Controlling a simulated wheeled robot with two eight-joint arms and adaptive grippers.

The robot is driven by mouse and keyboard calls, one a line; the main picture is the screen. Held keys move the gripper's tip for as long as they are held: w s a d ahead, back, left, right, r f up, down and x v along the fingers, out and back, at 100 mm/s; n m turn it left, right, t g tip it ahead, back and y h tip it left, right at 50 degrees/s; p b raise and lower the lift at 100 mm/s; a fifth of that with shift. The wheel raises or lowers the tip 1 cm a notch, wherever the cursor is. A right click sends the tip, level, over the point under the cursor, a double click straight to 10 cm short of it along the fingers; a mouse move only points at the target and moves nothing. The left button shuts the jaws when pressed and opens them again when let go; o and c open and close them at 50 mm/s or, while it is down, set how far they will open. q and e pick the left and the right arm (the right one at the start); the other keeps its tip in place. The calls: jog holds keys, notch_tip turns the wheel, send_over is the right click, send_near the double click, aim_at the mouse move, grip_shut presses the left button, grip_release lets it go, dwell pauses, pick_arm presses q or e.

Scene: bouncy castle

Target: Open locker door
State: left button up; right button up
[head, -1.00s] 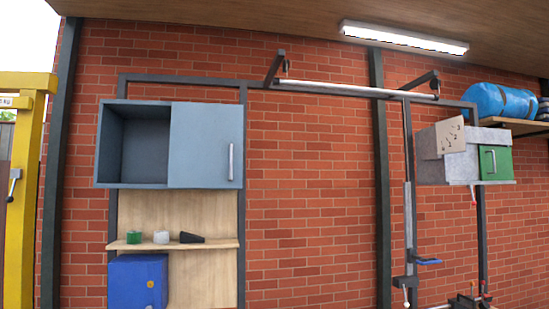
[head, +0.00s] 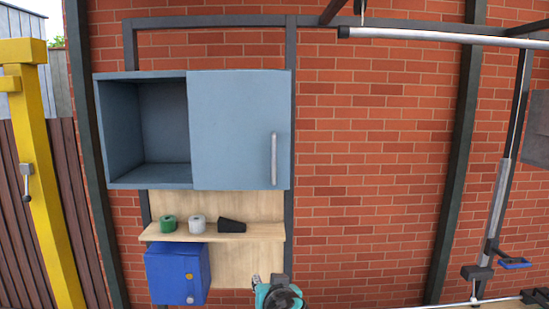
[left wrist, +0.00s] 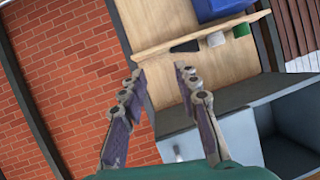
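The blue-grey wall locker (head: 145,182) has an open, empty left compartment. Its flat right door (head: 228,130) is shut and has a vertical grey handle (head: 274,158) near its right edge. The locker also shows rotated at the lower right of the left wrist view (left wrist: 255,105). My left gripper (head: 264,281), teal and partly cut off, is below the locker and apart from the handle. In the left wrist view its two fingers (left wrist: 158,70) are spread with nothing between them; the pale handle (left wrist: 178,152) appears between their bases. My right gripper is not in view.
Below the locker a wooden shelf (head: 262,233) holds a green roll (head: 168,223), a white roll (head: 197,224) and a black object (head: 231,225). A blue box (head: 175,275) hangs under it. A yellow post (head: 45,190) stands left. The brick wall right of the locker is mostly bare.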

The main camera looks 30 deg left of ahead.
aim_at(274, 148)
pick_arm(q)
jog(key=w+r+n+t+y+p, duration=0.1)
jog(key=w+r+p, duration=0.3)
jog(key=r, duration=0.6)
jog(key=w+a+r+t+y+p, duration=0.15)
jog(key=r+p, duration=0.35)
jog(key=r, duration=0.5)
jog(key=w+r+n+t+y+p, duration=0.1)
jog(key=w+r+p, duration=0.3)
jog(key=r, duration=0.6)
jog(key=x, duration=0.2)
jog(key=p+x, duration=0.1)
jog(key=x, duration=0.2)
jog(key=p+x, duration=0.1)
jog(key=x, duration=0.1)
jog(key=shift+a+f, duration=0.25)
jog(key=shift+f, duration=0.05)
jog(key=shift+c, duration=0.3)
grip_shut()
